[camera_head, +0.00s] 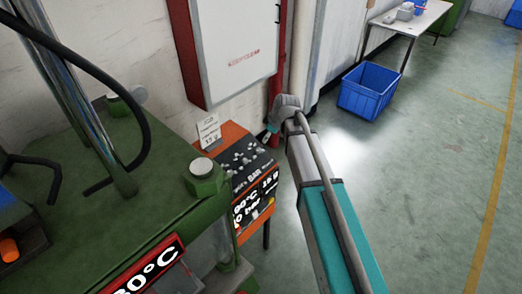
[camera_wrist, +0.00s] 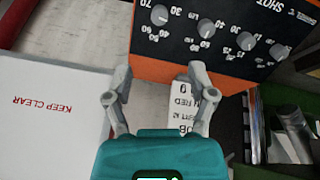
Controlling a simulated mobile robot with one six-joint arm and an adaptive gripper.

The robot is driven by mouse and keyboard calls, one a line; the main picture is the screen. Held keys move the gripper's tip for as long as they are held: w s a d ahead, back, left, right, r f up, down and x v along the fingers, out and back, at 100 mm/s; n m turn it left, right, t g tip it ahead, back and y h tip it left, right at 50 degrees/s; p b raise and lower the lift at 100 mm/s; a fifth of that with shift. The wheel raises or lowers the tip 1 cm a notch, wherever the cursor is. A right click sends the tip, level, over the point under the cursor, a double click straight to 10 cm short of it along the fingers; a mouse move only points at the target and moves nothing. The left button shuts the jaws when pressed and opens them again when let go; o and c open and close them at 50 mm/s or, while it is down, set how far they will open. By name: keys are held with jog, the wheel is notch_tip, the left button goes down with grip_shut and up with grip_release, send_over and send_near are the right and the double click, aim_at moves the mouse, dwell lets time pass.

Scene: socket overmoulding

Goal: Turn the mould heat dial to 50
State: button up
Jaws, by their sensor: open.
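The black sloped dial panel of an orange control box (camera_head: 255,158) stands at the middle of the head view, with several small grey knobs. In the wrist view the panel is upside down; a round grey knob (camera_wrist: 159,15) at its left has figures around it, including 70, 60, 50 and 30. I cannot read which knob is labelled mould heat, nor its setting. My gripper (camera_wrist: 159,72) is open and empty, its fingers apart, short of the panel's edge in the wrist view. In the head view my gripper (camera_head: 283,108) is up and right of the panel.
A white card (camera_head: 209,131) stands behind the panel. A white cabinet with red edges (camera_head: 235,50) is on the wall. A green press (camera_head: 130,205) fills the left. A blue crate (camera_head: 370,92) is on the floor. The floor to the right is clear.

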aim_at(259, 149)
jog(key=shift+f, duration=0.15)
jog(key=b+x, duration=1.2)
jog(key=x, duration=0.1)
jog(key=shift+w+f, duration=0.15)
jog(key=shift+f, duration=0.05)
dwell(0.4)
grip_shut()
jog(key=shift+d, duration=0.55)
jog(key=shift+a, duration=0.5)
